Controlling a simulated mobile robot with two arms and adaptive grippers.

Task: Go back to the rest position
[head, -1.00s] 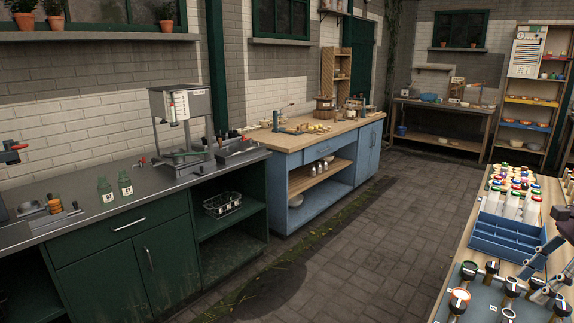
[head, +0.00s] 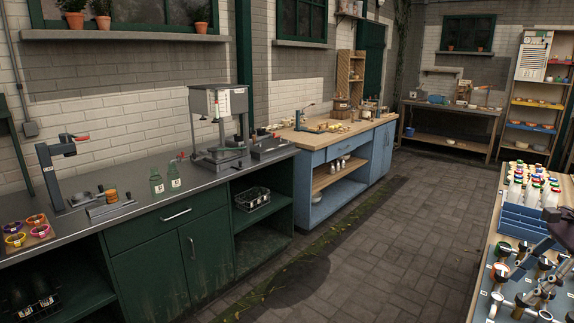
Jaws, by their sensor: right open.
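My right gripper (head: 541,256) is at the right edge of the head view, above the wooden bench (head: 484,262) with the bottles and dark-knobbed parts. Its dark body is partly cut off by the picture edge. It is open, and I see nothing held in it. The fingertips are hard to tell from the metal parts behind them. My left gripper is not in view.
A blue rack (head: 522,222) and several white bottles (head: 516,191) stand close to my right gripper. A green cabinet (head: 150,265) with a grey top and a blue cabinet (head: 345,165) line the wall. The paved floor (head: 390,240) between is clear.

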